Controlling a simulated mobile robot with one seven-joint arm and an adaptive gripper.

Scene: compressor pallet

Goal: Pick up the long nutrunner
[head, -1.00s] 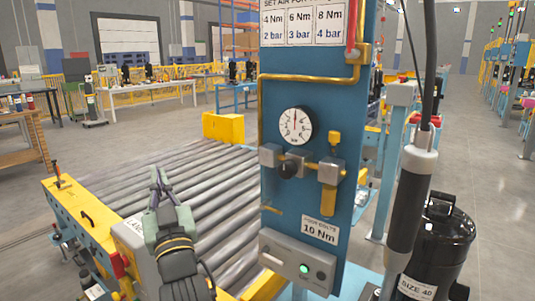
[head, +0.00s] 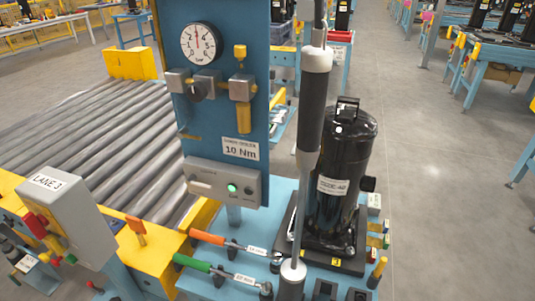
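A long upright tool, which looks like the long nutrunner (head: 311,118), hangs in front of the blue panel's right edge in the head view. It has a dark grip, pale collars and a thin grey shaft running down to a pale ring and dark lower part (head: 291,284) at the bottom edge. Its lowest end is cut off by the frame. A black compressor (head: 340,180) stands upright just behind and to the right of it on a blue pallet table. My gripper is out of view.
A blue panel (head: 222,120) with a pressure gauge (head: 201,43) stands left of the tool. An orange-handled wrench (head: 208,237) and a green-handled wrench (head: 193,263) lie in front. A roller conveyor (head: 90,130) is at left. The floor at right is clear.

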